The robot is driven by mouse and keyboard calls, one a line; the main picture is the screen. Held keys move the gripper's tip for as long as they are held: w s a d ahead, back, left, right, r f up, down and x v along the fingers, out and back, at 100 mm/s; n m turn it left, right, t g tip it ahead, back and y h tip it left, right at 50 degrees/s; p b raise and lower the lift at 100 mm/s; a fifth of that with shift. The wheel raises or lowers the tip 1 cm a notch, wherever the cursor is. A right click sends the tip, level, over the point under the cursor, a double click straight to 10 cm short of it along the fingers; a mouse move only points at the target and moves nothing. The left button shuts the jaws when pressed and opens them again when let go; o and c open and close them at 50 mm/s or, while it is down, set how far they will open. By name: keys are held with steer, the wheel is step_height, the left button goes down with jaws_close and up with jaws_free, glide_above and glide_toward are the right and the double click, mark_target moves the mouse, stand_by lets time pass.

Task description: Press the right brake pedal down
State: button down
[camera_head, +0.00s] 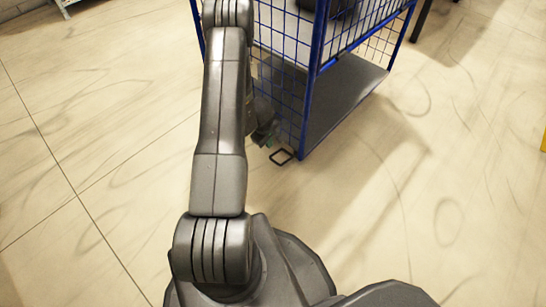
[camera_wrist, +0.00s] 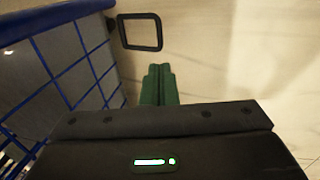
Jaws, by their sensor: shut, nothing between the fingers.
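The brake pedal is a black rectangular loop (camera_head: 282,163) low at the near corner of the blue wire cart (camera_head: 315,75). In the wrist view the pedal (camera_wrist: 143,48) is at the top, left of centre, beside the blue cart frame. My gripper (camera_head: 269,141) is near the cart's corner, partly hidden behind my arm. In the wrist view its green fingers (camera_wrist: 159,72) are together and empty. They point toward the pedal and appear a short way from it; the exact height gap cannot be told.
The cart's blue mesh side (camera_wrist: 72,75) runs close along the left of my gripper in the wrist view. The cart has a grey lower shelf (camera_head: 345,90). The pale floor (camera_head: 440,190) is clear to the right and front.

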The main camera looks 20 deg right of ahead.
mark_target(274, 161)
steer(key=f+b, duration=0.1)
steer(key=f, duration=0.3)
steer(key=d+f+b, duration=0.1)
steer(key=f+b, duration=0.1)
steer(key=f, duration=0.3)
steer(key=w+d+f+b, duration=0.1)
steer(key=f+b, duration=0.1)
steer(key=f, duration=0.2)
steer(key=shift+w+d+f, duration=0.1)
steer(key=shift+d+f, duration=0.1)
steer(key=shift+f, duration=0.15)
